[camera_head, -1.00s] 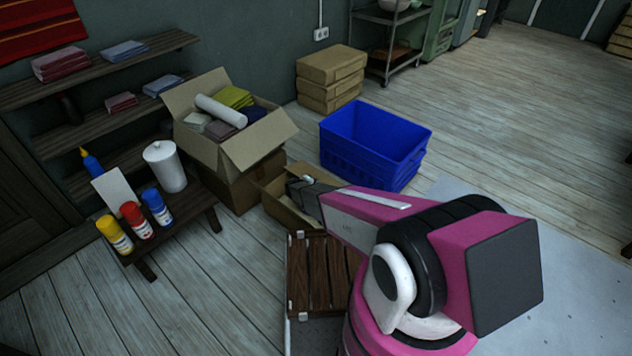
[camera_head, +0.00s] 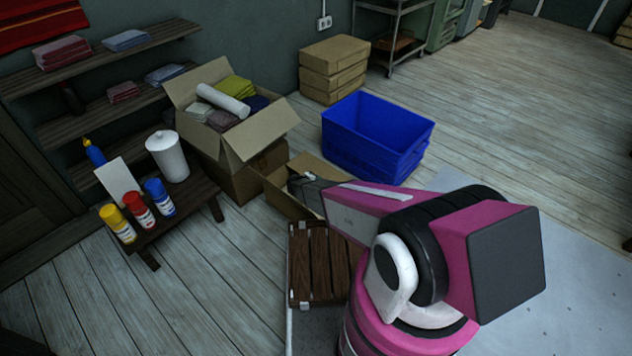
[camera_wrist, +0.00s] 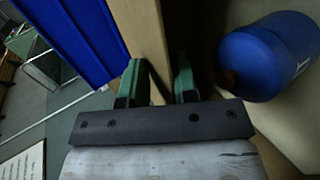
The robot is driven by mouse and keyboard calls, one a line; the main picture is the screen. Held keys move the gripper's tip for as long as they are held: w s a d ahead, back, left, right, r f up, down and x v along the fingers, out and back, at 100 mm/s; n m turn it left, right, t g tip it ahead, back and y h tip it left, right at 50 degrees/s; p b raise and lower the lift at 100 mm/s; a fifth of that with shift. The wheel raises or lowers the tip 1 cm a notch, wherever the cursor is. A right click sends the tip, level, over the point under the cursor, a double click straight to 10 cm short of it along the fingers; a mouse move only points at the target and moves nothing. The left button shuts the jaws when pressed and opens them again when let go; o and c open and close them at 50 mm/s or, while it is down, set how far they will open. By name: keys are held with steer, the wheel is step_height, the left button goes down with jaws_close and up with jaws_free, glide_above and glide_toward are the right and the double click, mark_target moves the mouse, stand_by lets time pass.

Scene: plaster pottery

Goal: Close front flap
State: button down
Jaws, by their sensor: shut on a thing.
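A small open cardboard box (camera_head: 282,200) stands on the floor, left of the blue crate, with its panels spread upward. My gripper (camera_head: 303,182) is down at this box, and my own arm hides much of the box and the fingertips in the head view. In the wrist view my gripper (camera_wrist: 161,82) has its two green fingers on either side of a tan cardboard panel (camera_wrist: 138,25) and is shut on it. I cannot tell for certain which flap this panel is. A blue bottle (camera_wrist: 268,55) shows right beside the fingers.
The blue crate (camera_head: 350,145) stands close behind the box. A larger filled cardboard box (camera_head: 262,138) is to its left rear. A wooden slatted crate (camera_head: 322,265) is in front. A low bench (camera_head: 195,205) with bottles is at left. The floor at right is clear.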

steer(key=shift+d+f, duration=0.2)
steer(key=shift+f, duration=0.3)
steer(key=c, duration=1.3)
jaws_free()
steer(key=shift+w, duration=0.1)
steer(key=shift+c, duration=0.2)
